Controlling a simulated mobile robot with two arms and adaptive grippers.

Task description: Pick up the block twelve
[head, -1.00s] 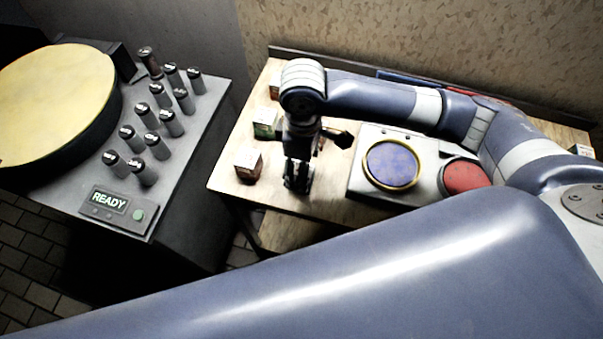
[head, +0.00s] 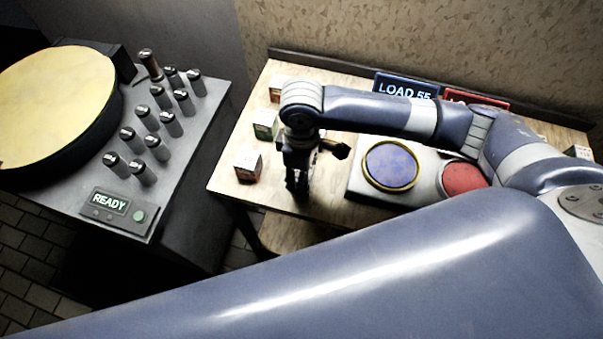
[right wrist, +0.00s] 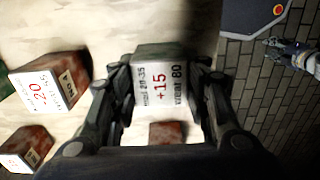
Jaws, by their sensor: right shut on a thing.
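My right gripper (head: 298,192) is over the wooden table in the head view, its fingertips partly dark. In the right wrist view it (right wrist: 160,95) is shut on a block marked "+15" (right wrist: 160,85), with smaller print beside the number. Three other blocks stand at the table's left side: near block (head: 247,166), middle block (head: 265,125), far block (head: 276,90). In the wrist view, one block reads "-20" (right wrist: 42,90). No "twelve" is legible. A gripper-like part, probably my left gripper (right wrist: 278,50), shows at the wrist view's right edge; its jaw state is unclear.
A panel with a blue disc (head: 391,165) and a red disc (head: 463,178) sits right of the gripper. A "LOAD 55" sign (head: 405,88) stands behind. Left is a grey console (head: 190,130) with several cylinders, a yellow round plate (head: 55,100) and a "READY" display (head: 109,202).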

